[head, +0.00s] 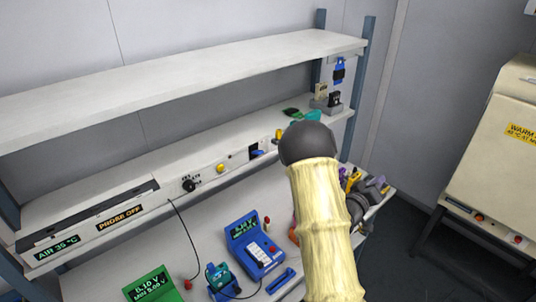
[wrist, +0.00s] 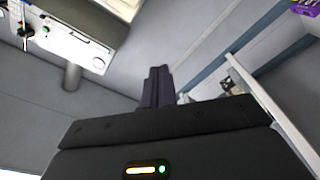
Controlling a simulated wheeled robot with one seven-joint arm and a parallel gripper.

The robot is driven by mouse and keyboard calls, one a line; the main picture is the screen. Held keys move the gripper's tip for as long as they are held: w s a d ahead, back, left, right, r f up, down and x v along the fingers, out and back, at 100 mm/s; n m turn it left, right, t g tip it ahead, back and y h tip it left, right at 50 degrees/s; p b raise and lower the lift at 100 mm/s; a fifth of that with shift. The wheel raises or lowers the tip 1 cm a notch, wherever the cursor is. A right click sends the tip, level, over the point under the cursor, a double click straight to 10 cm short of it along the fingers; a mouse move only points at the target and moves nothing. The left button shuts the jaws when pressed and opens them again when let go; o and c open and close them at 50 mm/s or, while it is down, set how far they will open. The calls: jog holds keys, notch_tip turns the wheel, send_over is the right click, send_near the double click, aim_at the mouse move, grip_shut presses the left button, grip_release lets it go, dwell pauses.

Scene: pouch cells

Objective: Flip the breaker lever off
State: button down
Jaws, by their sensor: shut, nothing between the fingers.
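My gripper (wrist: 157,88) shows in the wrist view with its dark fingers together and nothing between them. The fingers point at open space and grey wall, apart from any object. In the head view my arm crosses the right of the bench, and I cannot make out the fingers there. A small dark plate with a blue part (head: 257,153) sits on the front strip of the shelf, left of my arm. It may be the breaker lever, but it is too small to tell its position. I cannot identify the lever in the wrist view.
The strip also carries a black knob (head: 188,185) and a yellow button (head: 221,168). A blue meter (head: 258,250) and a green meter (head: 152,287) stand on the bench, with leads. A cream cabinet (head: 500,160) stands at right. Dark floor is clear between bench and cabinet.

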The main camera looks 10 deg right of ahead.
jog(key=s+a+f+g+y, duration=0.1)
jog(key=a+f+y, duration=0.1)
jog(key=a+y, duration=0.6)
jog(key=s+a+f+g+y, duration=0.1)
jog(key=a+y, duration=0.3)
jog(key=a, duration=0.8)
jog(key=s+a+r+n+g+y, duration=0.2)
jog(key=s+a+g+y, duration=0.2)
jog(key=s+a, duration=0.8)
jog(key=s+g, duration=0.1)
jog(key=s, duration=0.2)
jog(key=shift+s+r, duration=0.25)
jog(key=shift+r, duration=0.05)
